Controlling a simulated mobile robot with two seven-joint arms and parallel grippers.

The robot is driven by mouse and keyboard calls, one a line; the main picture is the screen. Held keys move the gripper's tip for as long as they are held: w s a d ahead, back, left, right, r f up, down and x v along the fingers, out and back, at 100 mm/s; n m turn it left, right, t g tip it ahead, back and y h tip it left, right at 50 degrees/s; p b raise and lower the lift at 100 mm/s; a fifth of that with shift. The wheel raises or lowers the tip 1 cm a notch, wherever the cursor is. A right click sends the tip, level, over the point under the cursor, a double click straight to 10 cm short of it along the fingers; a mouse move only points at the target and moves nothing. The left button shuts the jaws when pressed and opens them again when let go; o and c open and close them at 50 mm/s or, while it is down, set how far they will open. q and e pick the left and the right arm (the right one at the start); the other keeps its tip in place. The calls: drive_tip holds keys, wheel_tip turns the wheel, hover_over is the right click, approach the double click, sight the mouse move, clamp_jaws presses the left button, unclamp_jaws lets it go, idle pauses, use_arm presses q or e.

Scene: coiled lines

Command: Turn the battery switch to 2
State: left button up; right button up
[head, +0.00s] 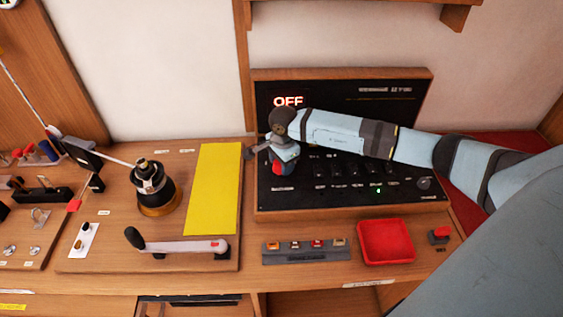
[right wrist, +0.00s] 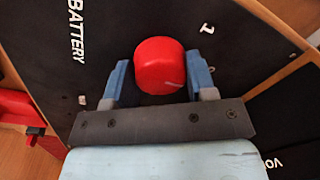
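The battery switch is a round red knob (right wrist: 160,66) on the black panel (head: 410,105), next to the printed word BATTERY. In the head view the knob (head: 281,169) shows just below my right gripper (head: 283,160). In the right wrist view my right gripper (right wrist: 159,80) has one blue finger on each side of the knob. The fingers look open, with a narrow gap to the knob. The panel display (head: 288,101) reads OFF in red. My left gripper is not in view.
Several small switches and a green light (head: 378,190) sit on the panel right of the knob. A yellow sheet (head: 214,188), a winch (head: 154,187) and a crank handle (head: 176,243) lie left. A red tray (head: 386,241) and a red button (head: 439,233) are in front.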

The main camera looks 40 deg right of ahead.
drive_tip(key=c, duration=0.3)
drive_tip(key=m+b, duration=0.2)
drive_tip(key=m, duration=0.2)
drive_tip(key=shift+f+m, duration=0.1)
drive_tip(key=shift+m, duration=0.2)
drive_tip(key=m+b, duration=0.1)
drive_tip(key=m, duration=0.2)
drive_tip(key=shift+m+b, duration=0.3)
drive_tip(key=shift+b, duration=0.05)
drive_tip(key=shift+m+h+b, duration=0.3)
drive_tip(key=shift+m+b, duration=0.1)
drive_tip(key=shift+m, duration=1.4)
drive_tip(key=o, duration=0.9)
